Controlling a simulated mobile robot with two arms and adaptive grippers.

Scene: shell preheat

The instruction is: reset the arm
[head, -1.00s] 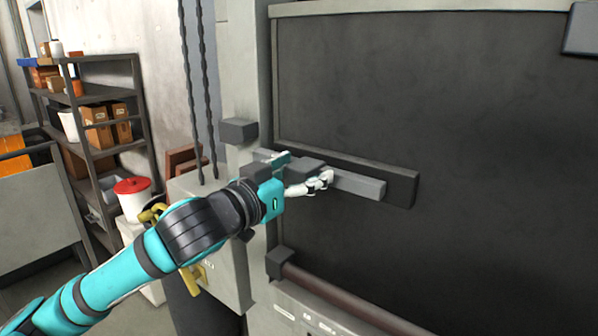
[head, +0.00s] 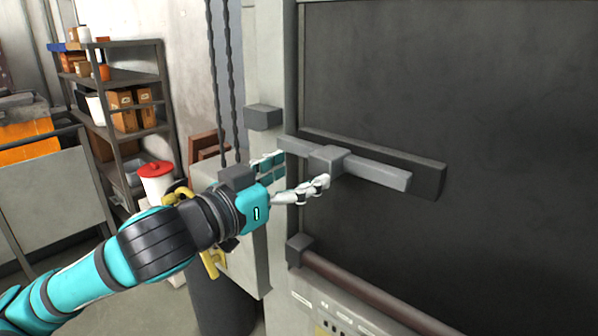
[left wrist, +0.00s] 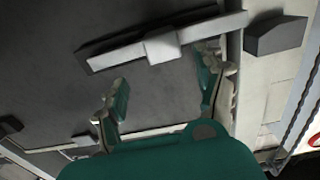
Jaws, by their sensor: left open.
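My left gripper (head: 296,175) is open and empty, just in front of the grey latch bar (head: 385,175) on the dark furnace door (head: 480,100). Its two fingers are spread, with a gap between them and the block at the middle of the bar. In the left wrist view the open fingers (left wrist: 164,90) show below the latch bar (left wrist: 205,34) and apart from its central block. The bar lies across the door's left edge in the head view. My right gripper is not in view.
A dark red-brown horizontal bar (head: 360,290) runs along the door's lower part. A grey block (head: 264,117) juts from the frame left of the door. Chains hang beside it. A shelf with boxes (head: 125,110) and a white bucket with a red lid (head: 156,180) stand at left.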

